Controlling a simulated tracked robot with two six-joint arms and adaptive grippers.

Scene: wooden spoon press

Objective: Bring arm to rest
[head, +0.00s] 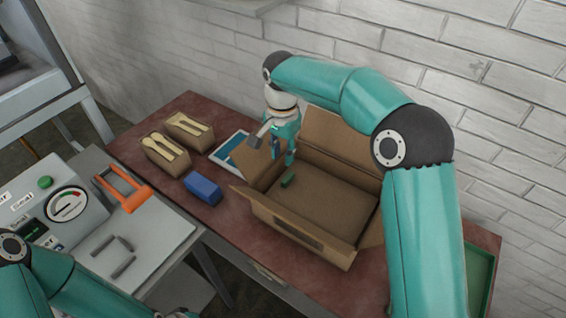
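My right arm reaches in from the right, and its gripper (272,150) hangs over the left side of an open cardboard box (283,228). Its fingers are spread apart, and I see nothing between them. Teal links of my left arm show at the lower left corner; the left gripper is not visible.
Two small boxes of wooden spoons (166,158) and a blue block (203,188) stand left of the box, beside a tablet (230,147). A press with a gauge (68,204) and orange handle (124,190) is at left. A green tray (480,275) is at right.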

